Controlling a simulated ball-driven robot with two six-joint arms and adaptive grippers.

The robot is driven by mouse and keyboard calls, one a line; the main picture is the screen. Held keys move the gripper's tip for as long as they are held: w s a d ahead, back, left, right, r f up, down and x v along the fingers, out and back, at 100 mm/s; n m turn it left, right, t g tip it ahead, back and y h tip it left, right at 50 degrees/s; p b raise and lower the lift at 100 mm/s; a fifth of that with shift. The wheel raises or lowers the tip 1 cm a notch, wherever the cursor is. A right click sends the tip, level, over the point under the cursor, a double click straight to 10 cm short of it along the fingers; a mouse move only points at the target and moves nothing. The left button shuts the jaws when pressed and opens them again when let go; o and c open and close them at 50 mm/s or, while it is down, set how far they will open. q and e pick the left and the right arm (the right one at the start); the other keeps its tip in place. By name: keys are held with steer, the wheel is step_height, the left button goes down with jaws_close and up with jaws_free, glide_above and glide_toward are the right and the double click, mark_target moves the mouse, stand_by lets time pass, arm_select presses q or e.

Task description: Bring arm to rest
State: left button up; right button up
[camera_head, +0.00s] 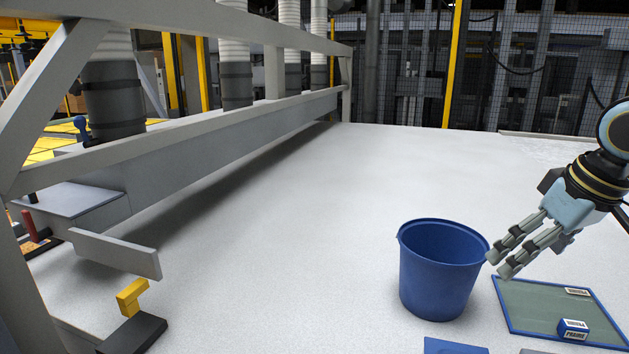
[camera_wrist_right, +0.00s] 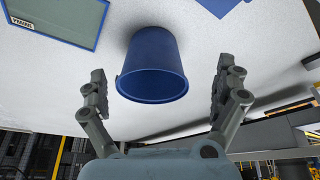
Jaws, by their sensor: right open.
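My right gripper (camera_head: 503,264) comes in from the right in the head view. It is open and empty, with its fingertips just right of the rim of a blue bucket (camera_head: 437,285). I cannot tell whether they touch the rim. In the right wrist view, the two fingers (camera_wrist_right: 160,92) stand wide apart, and the bucket (camera_wrist_right: 153,55) shows between and beyond them, with nothing held. My left gripper does not show in either view.
A blue-framed green tray (camera_head: 520,312) lies right of the bucket, with a small blue-and-white box (camera_head: 573,329) on it. A grey metal frame (camera_head: 210,125) with hoses stands at left. The white table (camera_head: 290,230) is clear in the middle.

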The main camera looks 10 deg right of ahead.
steer(key=s+a+f+h, duration=0.1)
steer(key=s+a+f, duration=0.45)
steer(key=s, duration=0.45)
steer(key=s+a+f, duration=0.5)
steer(key=s+a, duration=0.2)
steer(key=s, duration=0.3)
step_height(320, 180, down, 38)
steer(key=s+d+g+b, duration=0.2)
steer(key=b, duration=1.1)
arm_select(q)
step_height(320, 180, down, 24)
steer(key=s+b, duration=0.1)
steer(key=b, duration=1)
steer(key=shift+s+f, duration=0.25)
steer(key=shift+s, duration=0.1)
arm_select(e)
steer(key=s+f, duration=0.6)
steer(key=f, duration=0.3)
steer(key=s+d+f, duration=0.1)
steer(key=s+f, duration=0.5)
steer(key=f, duration=0.4)
steer(key=s+f+g, duration=0.1)
steer(key=s+f, duration=0.6)
steer(key=f, duration=0.3)
steer(key=shift+d+m, duration=0.25)
steer(key=shift+m, duration=0.15)
